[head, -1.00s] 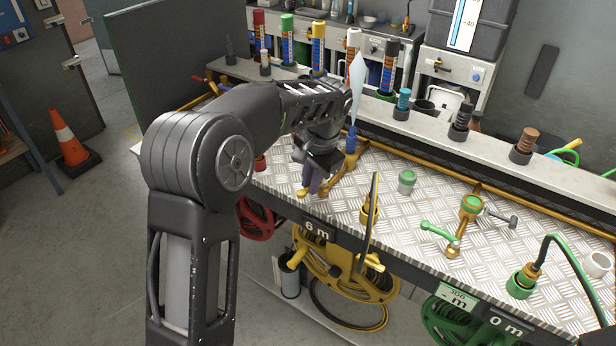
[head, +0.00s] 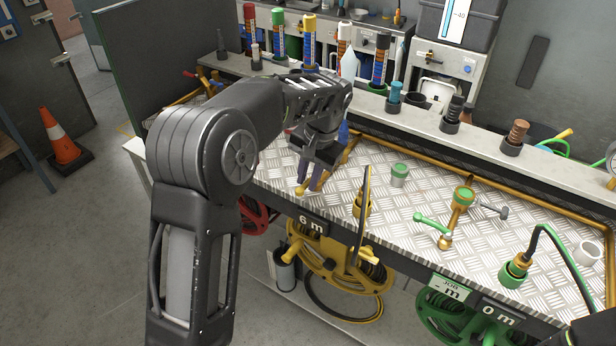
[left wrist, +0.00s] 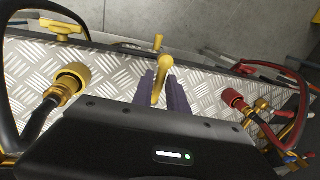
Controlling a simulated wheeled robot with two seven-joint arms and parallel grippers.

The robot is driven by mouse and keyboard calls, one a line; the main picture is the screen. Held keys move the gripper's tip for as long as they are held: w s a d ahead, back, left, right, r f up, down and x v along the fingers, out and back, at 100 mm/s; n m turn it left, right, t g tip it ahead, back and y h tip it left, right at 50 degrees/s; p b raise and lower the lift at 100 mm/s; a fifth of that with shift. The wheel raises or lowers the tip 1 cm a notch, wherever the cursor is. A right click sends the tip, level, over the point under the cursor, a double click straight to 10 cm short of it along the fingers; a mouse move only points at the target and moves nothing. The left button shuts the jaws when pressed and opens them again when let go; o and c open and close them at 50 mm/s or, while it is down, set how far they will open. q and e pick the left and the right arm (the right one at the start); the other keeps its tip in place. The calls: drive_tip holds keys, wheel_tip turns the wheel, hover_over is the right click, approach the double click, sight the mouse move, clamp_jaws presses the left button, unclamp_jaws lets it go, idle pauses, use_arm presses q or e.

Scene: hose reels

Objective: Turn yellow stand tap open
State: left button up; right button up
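The yellow tap handle shows in the left wrist view (left wrist: 159,78), with a round knob pointing away from me. In the head view its knob (head: 301,190) shows below my fingers; the rest of the stand tap is mostly hidden behind my arm. My left gripper (head: 309,178) reaches down to it at the front of the bench. In the left wrist view its purple fingers (left wrist: 163,92) lie on both sides of the handle, which fills the gap between them.
A yellow hose coupling (head: 362,205) stands close right of my gripper, with the yellow reel (head: 335,262) below. Red fittings (left wrist: 233,98) lie on the other side. The patterned bench top (head: 400,215) is partly clear.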

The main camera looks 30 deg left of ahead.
use_arm(q)
drive_tip(key=o, duration=0.3)
wheel_tip(320, 180, up, 8)
drive_tip(key=d, duration=0.1)
drive_tip(key=shift+d+f+b, duration=0.15)
drive_tip(key=shift+d+b, duration=0.15)
drive_tip(key=shift+b, duration=0.05)
idle(0.5)
